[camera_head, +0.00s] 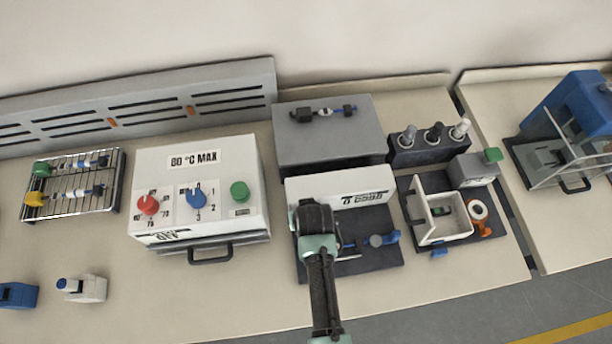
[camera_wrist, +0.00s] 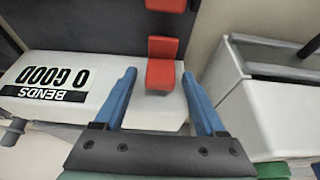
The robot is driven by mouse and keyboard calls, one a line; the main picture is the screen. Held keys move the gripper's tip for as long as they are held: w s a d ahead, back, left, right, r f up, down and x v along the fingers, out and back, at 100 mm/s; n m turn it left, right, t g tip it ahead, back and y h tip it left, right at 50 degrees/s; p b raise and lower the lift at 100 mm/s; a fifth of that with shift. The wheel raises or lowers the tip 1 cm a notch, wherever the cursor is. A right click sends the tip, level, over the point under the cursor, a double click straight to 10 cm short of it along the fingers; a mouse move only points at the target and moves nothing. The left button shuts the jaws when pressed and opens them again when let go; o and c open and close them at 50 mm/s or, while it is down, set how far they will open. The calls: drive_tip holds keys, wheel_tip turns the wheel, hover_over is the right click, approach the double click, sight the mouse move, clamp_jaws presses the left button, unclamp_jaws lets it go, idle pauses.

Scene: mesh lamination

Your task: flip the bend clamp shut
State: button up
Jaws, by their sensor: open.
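A second red part (camera_wrist: 166,5) shows at the top edge there. My gripper (camera_wrist: 159,76) is open, its blue fingers on either side of the lower red piece, with gaps showing; I cannot tell whether they touch it. In the head view, my arm covers the clamp and the fingertips. The white box (camera_head: 355,185) stands at the back of a dark base (camera_head: 375,258).
A rod with blue and grey parts (camera_head: 376,240) lies on the dark base. To the left is the 80 °C MAX machine (camera_head: 210,165).

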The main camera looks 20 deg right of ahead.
clamp_jaws()
idle(0.3)
idle(1.1)
